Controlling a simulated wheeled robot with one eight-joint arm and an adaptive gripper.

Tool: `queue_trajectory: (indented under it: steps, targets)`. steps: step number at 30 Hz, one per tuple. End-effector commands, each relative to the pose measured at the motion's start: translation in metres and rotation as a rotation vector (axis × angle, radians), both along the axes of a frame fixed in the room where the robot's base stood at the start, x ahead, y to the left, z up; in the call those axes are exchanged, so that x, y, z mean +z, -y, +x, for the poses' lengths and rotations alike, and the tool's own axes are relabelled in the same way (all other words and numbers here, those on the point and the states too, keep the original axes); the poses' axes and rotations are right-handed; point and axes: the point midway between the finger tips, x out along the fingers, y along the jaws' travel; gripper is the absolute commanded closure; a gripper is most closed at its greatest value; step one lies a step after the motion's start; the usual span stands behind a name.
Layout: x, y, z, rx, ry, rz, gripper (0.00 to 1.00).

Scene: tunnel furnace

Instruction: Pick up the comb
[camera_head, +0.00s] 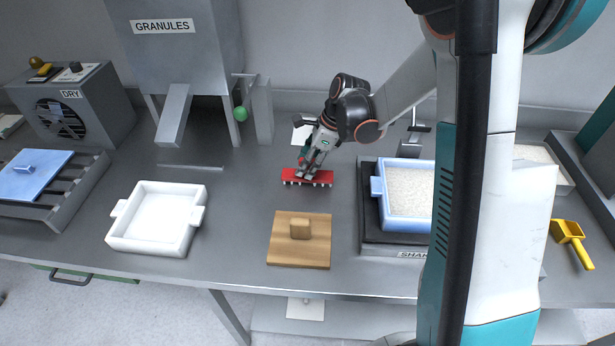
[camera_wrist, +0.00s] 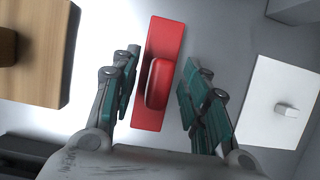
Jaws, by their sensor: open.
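The red comb (camera_head: 292,182) lies on the grey bench, its teeth toward the bench's front edge. In the wrist view the comb (camera_wrist: 164,110) shows as a red bar with a raised rounded red grip along its middle. My gripper (camera_head: 312,174) is right over the comb, pointing down. In the wrist view my gripper (camera_wrist: 157,84) is open, with one finger on each side of the raised grip and a visible gap to it on both sides. In the head view the fingers hide part of the comb's grip.
A wooden lid (camera_head: 310,247) with a knob lies in front of the comb. A white tray (camera_head: 150,247) stands left. A blue tray (camera_head: 379,205) of white granules sits on the shaker (camera_head: 375,238) at right. A white plate (camera_wrist: 262,112) lies beside the comb.

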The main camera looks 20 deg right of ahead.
Motion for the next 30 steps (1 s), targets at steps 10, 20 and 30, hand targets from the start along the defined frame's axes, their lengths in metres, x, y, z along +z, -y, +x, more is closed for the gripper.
queue_trajectory:
  steps: [10,20,30]
  targets:
    - [0.000,0.000,0.000,0.000,0.000,0.000,0.90]
    - [0.000,0.000,0.000,0.000,0.000,0.000,1.00]
    - [0.019,0.000,0.000,0.000,0.000,0.000,1.00]
